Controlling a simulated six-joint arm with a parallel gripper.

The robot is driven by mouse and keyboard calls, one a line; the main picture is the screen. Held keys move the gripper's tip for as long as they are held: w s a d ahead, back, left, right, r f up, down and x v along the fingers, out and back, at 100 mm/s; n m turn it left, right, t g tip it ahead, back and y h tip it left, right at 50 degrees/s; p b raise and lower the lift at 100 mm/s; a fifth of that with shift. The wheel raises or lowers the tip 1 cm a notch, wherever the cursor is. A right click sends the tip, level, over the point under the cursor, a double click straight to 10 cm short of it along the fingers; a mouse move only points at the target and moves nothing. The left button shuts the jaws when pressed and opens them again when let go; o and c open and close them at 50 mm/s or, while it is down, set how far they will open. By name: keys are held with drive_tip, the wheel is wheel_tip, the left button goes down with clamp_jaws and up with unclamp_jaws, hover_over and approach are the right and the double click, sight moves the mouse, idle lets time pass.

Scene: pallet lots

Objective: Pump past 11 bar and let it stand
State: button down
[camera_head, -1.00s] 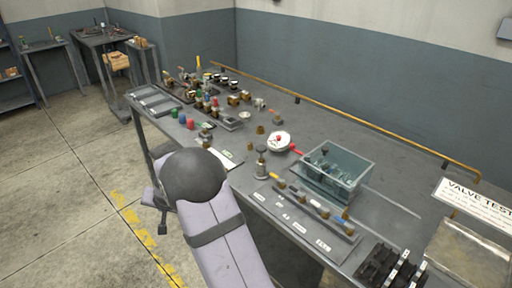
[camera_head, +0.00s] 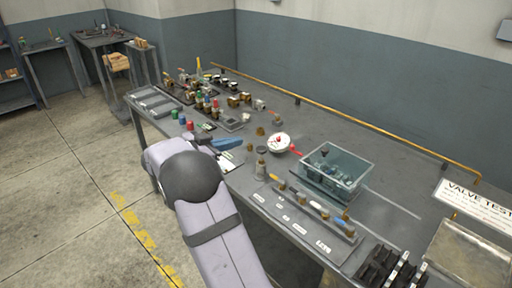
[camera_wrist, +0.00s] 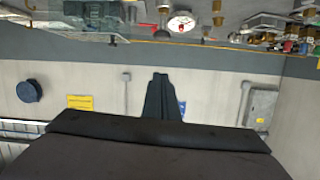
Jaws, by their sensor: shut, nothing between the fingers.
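A round white dial (camera_head: 279,142) with a red mark lies in the middle of the bench, and it also shows in the upside-down wrist view (camera_wrist: 181,23). Its reading is too small to make out. A red lever-like part (camera_head: 295,150) is just right of it. A grey upright cylinder-like fitting (camera_head: 261,170) stands in front, near the bench's front edge. I cannot tell which part is the pump. My gripper (camera_wrist: 163,78) shows dark, with its fingers together and nothing held, apart from the bench objects in that picture. In the head view my arm hides part of the bench front.
A clear bin of parts (camera_head: 337,172) stands right of the dial. A tray with several coloured-handled tools (camera_head: 305,215) lies along the front edge. Several valves and fittings (camera_head: 205,95) crowd the far left. A yellow rail (camera_head: 350,120) runs along the back, with bare bench before it.

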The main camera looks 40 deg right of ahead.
drive_tip(key=shift+n, duration=0.3)
drive_tip(key=p, duration=0.3)
hover_over(261, 150)
drive_tip(key=a, duration=0.2)
wheel_tip(261, 150, down, 2)
drive_tip(key=shift+w+f, duration=0.15)
drive_tip(key=shift+f, duration=0.95)
drive_tip(key=shift+w+f, duration=0.1)
drive_tip(key=shift+f, duration=1)
